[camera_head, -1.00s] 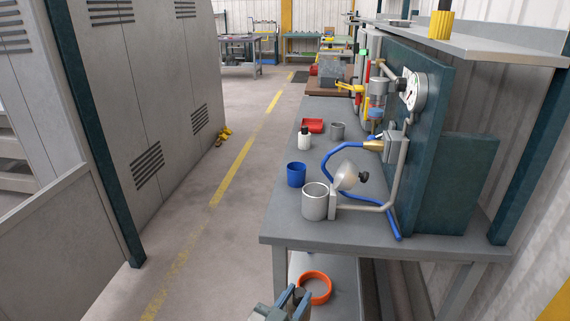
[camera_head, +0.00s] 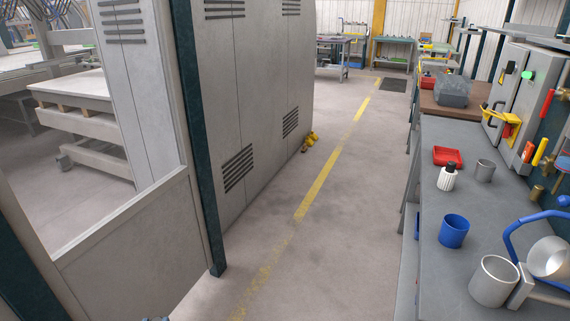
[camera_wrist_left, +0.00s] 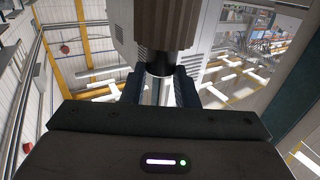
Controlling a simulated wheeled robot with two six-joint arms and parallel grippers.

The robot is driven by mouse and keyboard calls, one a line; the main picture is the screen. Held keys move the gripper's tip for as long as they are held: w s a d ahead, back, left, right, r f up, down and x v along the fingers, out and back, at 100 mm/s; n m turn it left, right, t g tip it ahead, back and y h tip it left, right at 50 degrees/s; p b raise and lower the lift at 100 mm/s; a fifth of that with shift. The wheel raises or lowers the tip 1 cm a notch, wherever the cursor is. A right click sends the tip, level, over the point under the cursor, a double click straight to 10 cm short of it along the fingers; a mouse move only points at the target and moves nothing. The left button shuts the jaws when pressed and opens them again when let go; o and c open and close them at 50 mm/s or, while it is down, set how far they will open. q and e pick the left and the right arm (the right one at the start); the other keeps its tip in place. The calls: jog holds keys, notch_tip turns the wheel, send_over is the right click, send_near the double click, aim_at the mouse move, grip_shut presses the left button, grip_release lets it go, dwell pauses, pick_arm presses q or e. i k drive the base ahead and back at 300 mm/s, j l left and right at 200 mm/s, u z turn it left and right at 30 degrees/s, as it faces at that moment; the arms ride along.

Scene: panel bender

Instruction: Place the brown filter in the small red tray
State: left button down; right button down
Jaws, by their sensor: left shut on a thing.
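The brown filter (camera_wrist_left: 168,22) shows at the top middle of the left wrist view, ribbed and brown with a black neck below. My left gripper (camera_wrist_left: 168,85) is shut on its black neck, away from any surface. In the head view only a small bluish tip, likely of my left gripper, shows at the bottom edge, and the filter is not visible there. The small red tray (camera_head: 447,156) lies on the grey bench at the right of the head view, behind a white bottle. My right gripper is not in view.
The grey bench (camera_head: 452,250) also holds the white bottle (camera_head: 446,180), a grey cup (camera_head: 485,170), a blue cup (camera_head: 453,231) and a larger pale cup (camera_head: 494,281). A tall grey cabinet (camera_head: 250,110) stands on the left. Open floor (camera_head: 340,250) lies between them.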

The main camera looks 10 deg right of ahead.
aim_at(446, 159)
jog(key=i+j+u, duration=0.2)
jog(key=u, duration=0.25)
jog(key=i+j+u, duration=0.1)
jog(key=i+u, duration=0.3)
jog(key=i+z, duration=0.3)
jog(key=i+j+z, duration=0.1)
jog(key=z, duration=0.2)
jog(key=i+z, duration=0.15)
jog(key=z, duration=0.3)
jog(key=i+z, duration=0.2)
jog(key=z, duration=0.3)
jog(key=i+z, duration=0.15)
jog(key=z, duration=0.3)
jog(key=i+j+z, duration=0.15)
jog(key=z, duration=0.35)
jog(key=i+j+z, duration=0.2)
jog(key=z, duration=0.2)
jog(key=i+j+z, duration=0.25)
jog(key=z, duration=0.15)
jog(key=i+j+z, duration=0.2)
jog(key=j+z, duration=0.15)
jog(key=i+j+z, duration=0.1)
jog(key=j+z, duration=0.3)
